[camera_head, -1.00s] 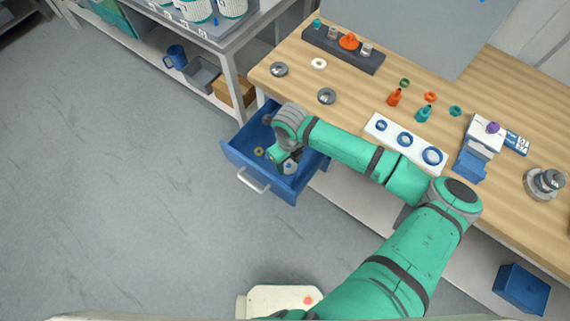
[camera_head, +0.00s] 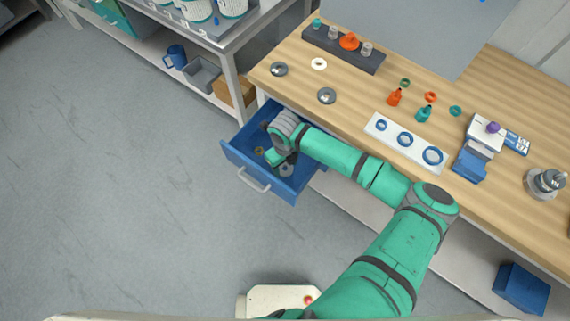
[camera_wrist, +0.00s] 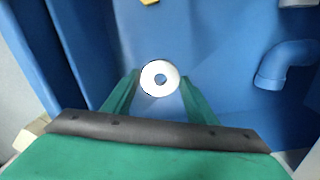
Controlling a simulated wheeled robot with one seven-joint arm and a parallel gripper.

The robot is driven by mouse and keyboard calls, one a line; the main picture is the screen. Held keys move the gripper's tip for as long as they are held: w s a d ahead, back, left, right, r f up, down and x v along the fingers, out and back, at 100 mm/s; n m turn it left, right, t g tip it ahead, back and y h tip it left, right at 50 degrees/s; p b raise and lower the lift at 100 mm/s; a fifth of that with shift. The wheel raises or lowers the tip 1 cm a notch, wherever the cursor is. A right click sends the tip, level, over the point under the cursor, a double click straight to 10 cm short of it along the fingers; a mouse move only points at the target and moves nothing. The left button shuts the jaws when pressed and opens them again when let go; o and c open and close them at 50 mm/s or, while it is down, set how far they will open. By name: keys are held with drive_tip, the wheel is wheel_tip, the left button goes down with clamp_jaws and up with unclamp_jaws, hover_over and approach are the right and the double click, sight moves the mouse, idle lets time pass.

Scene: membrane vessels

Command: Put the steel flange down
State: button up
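The steel flange (camera_wrist: 160,78), a pale round disc with a centre hole, shows face-on between the two green fingers of my gripper (camera_wrist: 160,76) in the wrist view. The fingertips lie close to its left and right edges, and I cannot tell whether they touch it. In the head view a grey disc (camera_head: 286,170), seemingly the same flange, shows in the open blue drawer (camera_head: 239,152) beside my gripper (camera_head: 281,160). My wrist hides part of the drawer. Whether the flange rests on the drawer floor is unclear.
A blue bent pipe piece (camera_wrist: 285,64) lies in the drawer at the right, with a yellow part (camera_wrist: 148,2) at the top. Drawer walls stand close around my gripper.

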drive_tip(key=shift+o, duration=0.9)
